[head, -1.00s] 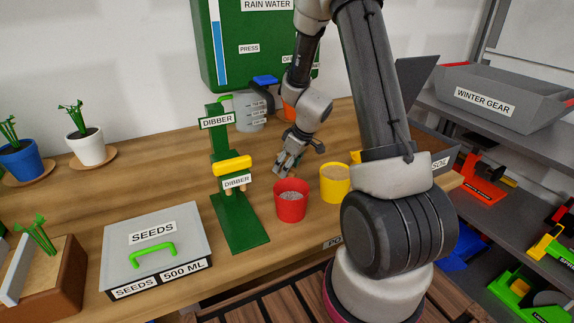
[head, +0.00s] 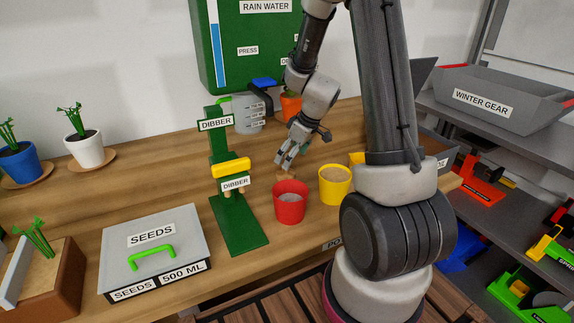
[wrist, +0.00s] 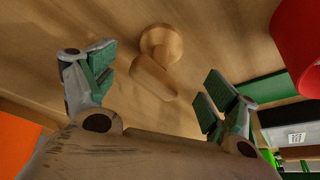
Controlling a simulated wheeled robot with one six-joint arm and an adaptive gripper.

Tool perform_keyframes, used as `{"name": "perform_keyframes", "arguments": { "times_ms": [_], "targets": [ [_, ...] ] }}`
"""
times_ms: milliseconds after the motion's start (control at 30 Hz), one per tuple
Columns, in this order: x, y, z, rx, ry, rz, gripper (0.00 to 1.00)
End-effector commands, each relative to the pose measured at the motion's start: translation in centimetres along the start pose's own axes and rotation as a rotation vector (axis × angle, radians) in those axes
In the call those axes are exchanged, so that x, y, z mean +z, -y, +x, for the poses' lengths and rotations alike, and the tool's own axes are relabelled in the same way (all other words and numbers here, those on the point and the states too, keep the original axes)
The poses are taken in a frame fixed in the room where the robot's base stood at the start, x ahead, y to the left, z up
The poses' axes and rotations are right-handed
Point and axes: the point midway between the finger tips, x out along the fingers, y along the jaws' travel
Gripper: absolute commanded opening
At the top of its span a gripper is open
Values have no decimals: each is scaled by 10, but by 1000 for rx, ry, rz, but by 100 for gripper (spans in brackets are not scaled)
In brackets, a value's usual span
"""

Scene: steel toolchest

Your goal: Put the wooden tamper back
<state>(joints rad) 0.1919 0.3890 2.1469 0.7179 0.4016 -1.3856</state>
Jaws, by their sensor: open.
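The wooden tamper (wrist: 158,72) shows in the wrist view as a pale round-ended handle with a wider disc at its far end. It appears to stand on the wooden bench. My gripper (wrist: 152,88) is open, with one green-padded finger on each side of the tamper and visible gaps to both. In the head view my gripper (head: 286,158) is above the bench behind the red pot (head: 290,208). There the tamper (head: 286,175) is a small tan shape below the fingers, mostly hidden behind the pot.
The yellow pot (head: 335,190) stands right of the red pot, which holds grey material. A grey jug (head: 250,112) and an orange pot (head: 290,107) are behind.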

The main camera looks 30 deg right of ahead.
Motion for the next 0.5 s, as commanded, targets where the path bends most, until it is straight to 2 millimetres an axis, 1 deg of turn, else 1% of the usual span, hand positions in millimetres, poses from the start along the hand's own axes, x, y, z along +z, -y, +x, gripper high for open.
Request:
{"name": "perform_keyframes", "arguments": {
  "times_ms": [33,100,200,367,467,500],
  "targets": [
    [0,0,-12,3,-2,-1,86],
    [0,0,-28,3,-3,-2,86],
    [0,0,-45,2,-2,-1,86],
    [0,1,-62,0,-1,2,86],
    [-2,8,-78,1,-3,12,86],
    [-3,14,-89,1,-4,21,86]
  ]
}}
